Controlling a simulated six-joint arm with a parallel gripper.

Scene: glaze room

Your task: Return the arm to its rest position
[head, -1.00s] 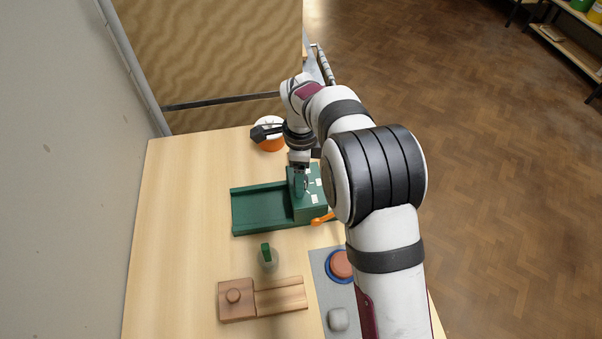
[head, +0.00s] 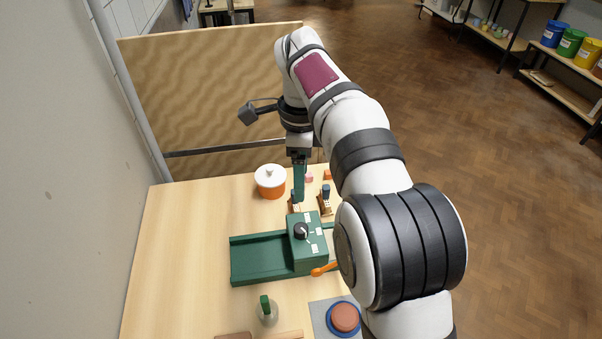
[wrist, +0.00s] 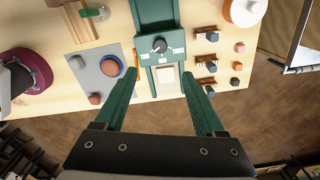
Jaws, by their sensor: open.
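My gripper (head: 299,190) is raised above the table in the head view, pointing down, with nothing visible between its fingers. In the wrist view my gripper (wrist: 161,88) shows its two green fingers spread wide apart. Beyond them is the green box (head: 308,252) with a dark round knob (head: 301,231), white labels and an orange lever (head: 325,269). The box stands on a long green tray-like bed (head: 258,270). The knob also shows in the wrist view (wrist: 159,45), apart from the fingers.
A white-lidded orange pot (head: 270,182) stands at the back. Small wooden stands (wrist: 206,58) with coloured pieces are near it. A grey mat (head: 322,318) bears a terracotta disc (head: 345,317) on blue. A green-handled tool (head: 266,308) lies left of the mat. The table's left side is bare.

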